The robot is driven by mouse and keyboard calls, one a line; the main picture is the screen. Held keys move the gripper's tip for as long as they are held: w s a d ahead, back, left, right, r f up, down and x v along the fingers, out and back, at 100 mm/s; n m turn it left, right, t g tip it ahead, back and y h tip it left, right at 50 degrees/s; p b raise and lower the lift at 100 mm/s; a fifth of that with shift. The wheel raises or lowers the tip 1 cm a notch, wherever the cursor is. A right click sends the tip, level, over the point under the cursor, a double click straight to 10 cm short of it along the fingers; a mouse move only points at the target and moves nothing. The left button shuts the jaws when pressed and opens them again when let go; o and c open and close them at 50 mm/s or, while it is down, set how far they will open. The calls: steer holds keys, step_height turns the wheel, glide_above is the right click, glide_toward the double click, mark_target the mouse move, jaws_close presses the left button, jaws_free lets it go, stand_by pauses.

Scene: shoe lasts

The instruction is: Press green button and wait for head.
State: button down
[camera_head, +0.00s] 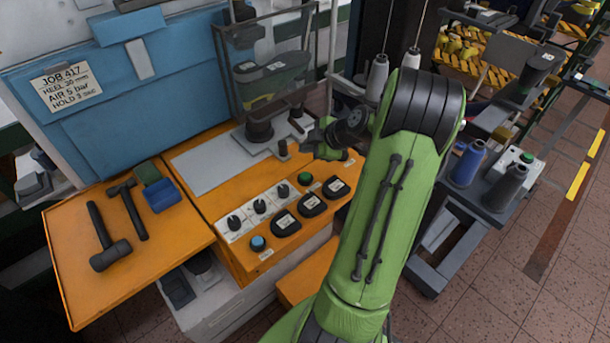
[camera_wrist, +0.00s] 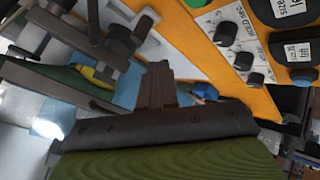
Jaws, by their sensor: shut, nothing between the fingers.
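The green button (camera_head: 304,178) sits at the far end of the orange control panel (camera_head: 225,255), near white-plated knobs and dark oval pads. A green round part at the top edge of the wrist view (camera_wrist: 195,3) looks like the same button. My gripper (camera_head: 303,149) is above the panel's back edge, beyond the button and apart from it. In the wrist view its dark fingers (camera_wrist: 158,80) are together and empty. A dark green machine head (camera_head: 270,78) stands behind a clear guard; its exact state is hard to tell.
A blue button (camera_head: 257,243) is at the panel's near edge, close to the knobs (camera_head: 259,206) and oval pads (camera_head: 286,222). Thread cones (camera_head: 467,163) stand on a cart at right.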

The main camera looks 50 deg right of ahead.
steer(key=b, duration=0.4)
glide_above(308, 177)
step_height(308, 177, down, 7)
steer(key=shift+r, duration=0.1)
steer(key=shift+f+b, duration=0.35)
steer(key=shift+f, duration=0.05)
stand_by(1.3)
steer(key=shift+f+b, duration=0.4)
steer(key=shift+b, duration=0.3)
steer(key=shift+f+b, duration=0.45)
steer(key=shift+b, duration=0.15)
stand_by(0.4)
steer(key=shift+r, duration=0.15)
steer(key=shift+r+p, duration=0.35)
steer(key=shift+r, duration=0.45)
